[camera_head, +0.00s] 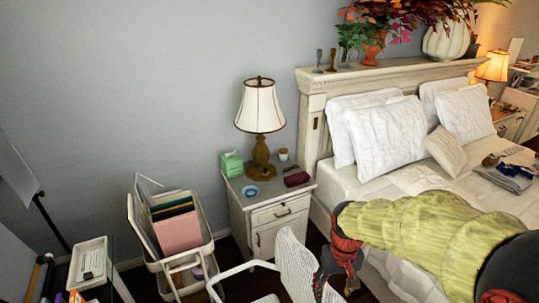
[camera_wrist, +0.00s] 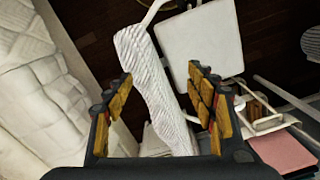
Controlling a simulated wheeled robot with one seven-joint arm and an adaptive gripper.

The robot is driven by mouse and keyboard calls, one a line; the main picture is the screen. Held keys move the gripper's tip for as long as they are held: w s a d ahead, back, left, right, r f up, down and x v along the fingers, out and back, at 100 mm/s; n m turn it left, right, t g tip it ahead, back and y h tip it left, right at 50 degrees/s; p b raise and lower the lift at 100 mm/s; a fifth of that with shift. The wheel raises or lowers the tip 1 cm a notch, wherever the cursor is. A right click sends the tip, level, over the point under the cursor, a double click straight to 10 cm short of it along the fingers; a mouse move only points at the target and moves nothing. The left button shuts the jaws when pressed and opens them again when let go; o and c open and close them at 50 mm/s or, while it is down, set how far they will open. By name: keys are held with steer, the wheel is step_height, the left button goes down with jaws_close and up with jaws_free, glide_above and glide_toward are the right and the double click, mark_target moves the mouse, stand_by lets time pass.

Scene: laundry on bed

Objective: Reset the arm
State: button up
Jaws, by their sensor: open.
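My arm reaches in from the right edge of the head view in a yellow-green sleeve, with red joints near its end. My gripper (camera_wrist: 161,76) is open, its yellow-padded fingers spread apart in the wrist view. It points down toward a white ribbed chair back or cloth (camera_wrist: 146,82), which shows between the fingers. I cannot tell whether they touch. In the head view the same ribbed piece (camera_head: 297,262) stands just left of the dark gripper, which is partly cut off by the lower edge.
A white chair seat (camera_wrist: 203,42) lies beyond the ribbed piece. A nightstand (camera_head: 270,216) with a lamp (camera_head: 260,108) stands behind it. A cart (camera_head: 205,246) holding folders is at left. The bed (camera_head: 345,182) with pillows and folded clothes (camera_head: 506,176) fills the right.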

steer(key=s+d+r+m+t+b, duration=0.1)
steer(key=s+r+t, duration=0.5)
steer(key=s+r, duration=0.7)
steer(key=shift+s+d+r+b, duration=0.35)
steer(key=shift+r+b, duration=0.35)
steer(key=shift+r, duration=0.3)
stand_by(0.8)
